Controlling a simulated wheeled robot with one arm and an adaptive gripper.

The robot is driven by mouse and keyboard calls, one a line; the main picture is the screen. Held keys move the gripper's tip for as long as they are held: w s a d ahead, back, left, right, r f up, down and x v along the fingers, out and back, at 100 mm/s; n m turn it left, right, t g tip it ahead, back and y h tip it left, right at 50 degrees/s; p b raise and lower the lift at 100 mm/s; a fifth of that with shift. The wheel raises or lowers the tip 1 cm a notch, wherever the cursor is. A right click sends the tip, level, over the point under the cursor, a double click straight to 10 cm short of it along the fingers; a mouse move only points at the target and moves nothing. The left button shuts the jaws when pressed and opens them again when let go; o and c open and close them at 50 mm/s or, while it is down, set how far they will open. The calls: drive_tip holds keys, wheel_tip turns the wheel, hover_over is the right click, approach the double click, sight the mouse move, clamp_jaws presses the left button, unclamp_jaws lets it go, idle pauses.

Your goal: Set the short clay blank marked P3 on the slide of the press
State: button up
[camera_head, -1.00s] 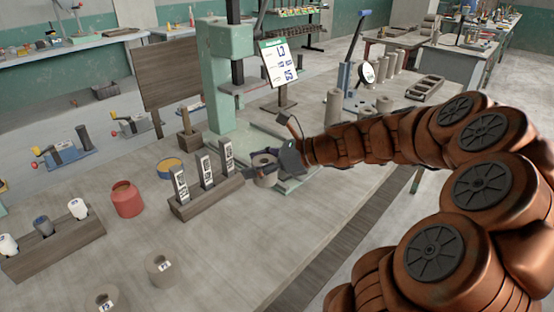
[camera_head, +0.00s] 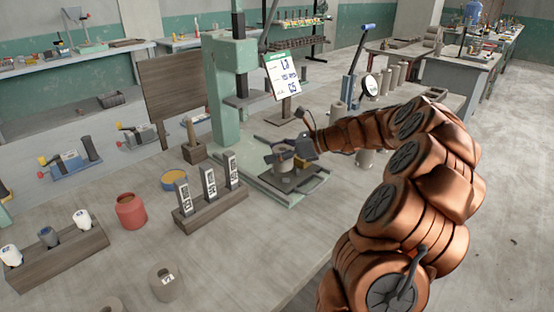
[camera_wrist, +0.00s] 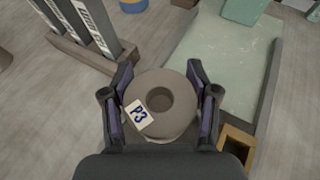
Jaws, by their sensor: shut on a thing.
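My gripper (camera_head: 285,152) is shut on the short clay blank marked P3 (camera_wrist: 160,97), a grey-brown ring with a hole on top. In the wrist view its P3 label faces up between the two fingers. In the head view the blank (camera_head: 283,161) is upright at the front of the green press (camera_head: 228,95). The dark slide plate (camera_head: 297,182) shows below it on the press base (camera_head: 272,191). I cannot tell whether the blank touches the slide. The wrist view shows the pale green base (camera_wrist: 222,65) right of the blank; my gripper hides part of the area below.
A rack of upright marked pieces (camera_head: 213,207) stands left of the press. Another clay blank (camera_head: 166,282) stands on the near table. A red jar (camera_head: 131,212) and a wooden holder (camera_head: 58,254) are further left.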

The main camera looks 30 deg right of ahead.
drive_tip(key=shift+w+d, duration=0.65)
drive_tip(key=shift+d, duration=0.05)
drive_tip(key=shift+a+f, duration=0.1)
drive_tip(key=shift+f, duration=1.5)
drive_tip(key=shift+s+f, duration=0.1)
drive_tip(key=shift+f, duration=0.25)
clamp_jaws()
drive_tip(key=o, duration=1.4)
unclamp_jaws()
drive_tip(key=shift+r, duration=0.1)
